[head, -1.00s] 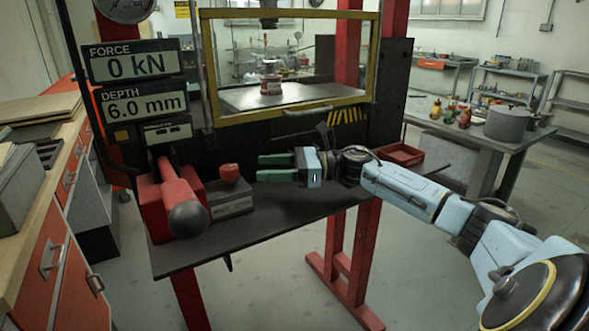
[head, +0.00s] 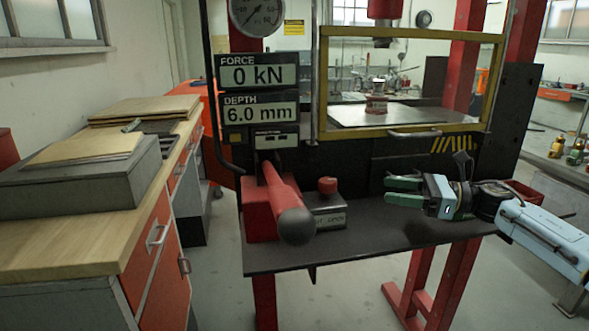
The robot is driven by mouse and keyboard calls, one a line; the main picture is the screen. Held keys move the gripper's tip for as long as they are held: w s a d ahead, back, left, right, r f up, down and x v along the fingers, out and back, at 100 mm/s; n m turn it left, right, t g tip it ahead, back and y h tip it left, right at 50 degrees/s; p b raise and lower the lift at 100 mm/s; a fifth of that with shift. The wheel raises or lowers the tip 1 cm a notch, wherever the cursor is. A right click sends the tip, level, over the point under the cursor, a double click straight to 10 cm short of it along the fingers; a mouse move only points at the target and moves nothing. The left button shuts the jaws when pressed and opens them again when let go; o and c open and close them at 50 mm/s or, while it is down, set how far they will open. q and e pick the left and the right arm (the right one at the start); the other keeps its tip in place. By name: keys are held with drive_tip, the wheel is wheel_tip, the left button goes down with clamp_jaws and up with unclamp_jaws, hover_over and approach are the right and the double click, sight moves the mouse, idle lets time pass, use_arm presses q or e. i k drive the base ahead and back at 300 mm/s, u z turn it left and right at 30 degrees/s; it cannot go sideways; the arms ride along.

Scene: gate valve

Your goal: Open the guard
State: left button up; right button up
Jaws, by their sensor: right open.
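The guard (head: 407,133) is a clear panel in a yellow frame on the front of the press, and it is down. A dark handle (head: 414,134) sits on its lower bar. Behind the panel, a small red and metal part (head: 376,104) stands on the press bed. My right gripper (head: 388,191) is open and empty, with green fingers pointing left. It is below the guard's lower bar and above the black shelf, apart from the handle. My left gripper is not in view.
A red lever with a dark knob (head: 296,226) sticks out over the black shelf (head: 370,244), beside a grey block with a red knob (head: 328,206). The readouts (head: 259,76) show 0 kN and 6.0 mm. A wooden bench (head: 60,240) stands on the left.

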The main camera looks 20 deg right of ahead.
sight(429, 130)
drive_tip(key=k, duration=1)
